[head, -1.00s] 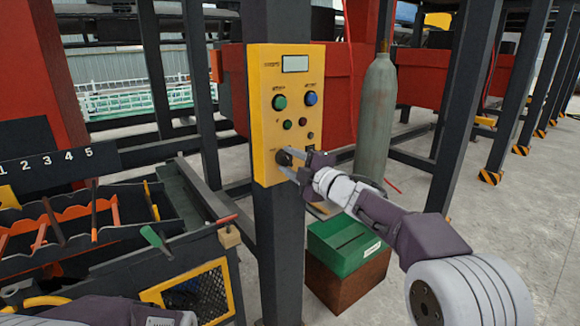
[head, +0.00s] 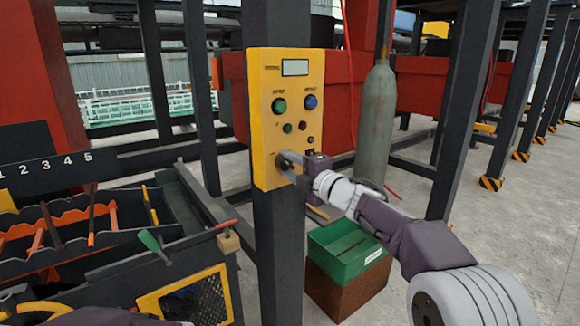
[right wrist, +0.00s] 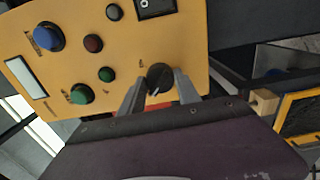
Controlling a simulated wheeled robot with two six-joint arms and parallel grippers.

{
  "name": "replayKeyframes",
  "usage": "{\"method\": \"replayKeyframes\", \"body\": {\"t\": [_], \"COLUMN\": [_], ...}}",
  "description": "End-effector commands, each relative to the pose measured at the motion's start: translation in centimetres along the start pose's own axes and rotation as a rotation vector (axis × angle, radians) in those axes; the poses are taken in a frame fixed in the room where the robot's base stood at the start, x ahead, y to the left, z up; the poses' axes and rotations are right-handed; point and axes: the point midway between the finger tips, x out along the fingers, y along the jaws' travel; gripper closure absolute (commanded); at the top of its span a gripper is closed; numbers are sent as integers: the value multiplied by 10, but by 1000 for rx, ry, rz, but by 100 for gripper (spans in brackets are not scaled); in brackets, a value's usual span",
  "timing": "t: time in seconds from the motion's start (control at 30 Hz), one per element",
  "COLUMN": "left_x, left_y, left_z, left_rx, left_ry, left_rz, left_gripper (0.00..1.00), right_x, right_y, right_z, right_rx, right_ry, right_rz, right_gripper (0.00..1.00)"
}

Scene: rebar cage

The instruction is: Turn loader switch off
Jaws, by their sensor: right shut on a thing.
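The yellow control panel (head: 262,118) is mounted on a dark post in the head view. A black rotary knob (right wrist: 159,77) sits at its lower part, with a light pointer mark visible in the right wrist view. My right gripper (head: 287,163) is at this knob, and its two fingers (right wrist: 158,88) stand on either side of the knob, shut on it. In the head view the fingers and wrist cover most of the knob. My left arm shows only as a dark piece at the bottom left edge; its gripper is out of view.
The panel also has a green button (head: 279,105), a blue button (head: 310,102), small green and red lights and a small display (head: 295,67). A grey gas cylinder (head: 376,125) and a green box (head: 347,250) stand right of the post. A tool rack (head: 60,235) is at left.

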Motion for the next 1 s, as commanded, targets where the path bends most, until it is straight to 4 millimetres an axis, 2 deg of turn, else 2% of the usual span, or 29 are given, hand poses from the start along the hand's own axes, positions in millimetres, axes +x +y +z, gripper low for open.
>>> {"method": "replayKeyframes", "body": {"t": [0.1,0.13,0.2,0.53,0.8,1.0], "left_x": [0,0,0,1,6,6], "left_y": [0,0,0,0,0,0], "left_z": [0,0,0,0,1,1], "left_rx": [0,0,0,0,0,0], "left_ry": [0,0,0,0,0,0], "left_rz": [0,0,0,0,0,0], "left_gripper": [64,64,64,64,64,64], "right_x": [0,0,0,-4,-61,-88], "right_y": [-1,-1,-1,0,0,0], "right_z": [0,0,0,0,1,1], "right_rx": [-1,-1,-1,0,-1,0], "right_ry": [0,0,0,-1,-4,-2], "right_rz": [-2,-2,-1,0,0,0], "right_gripper": [100,53,39,39,39,39]}}
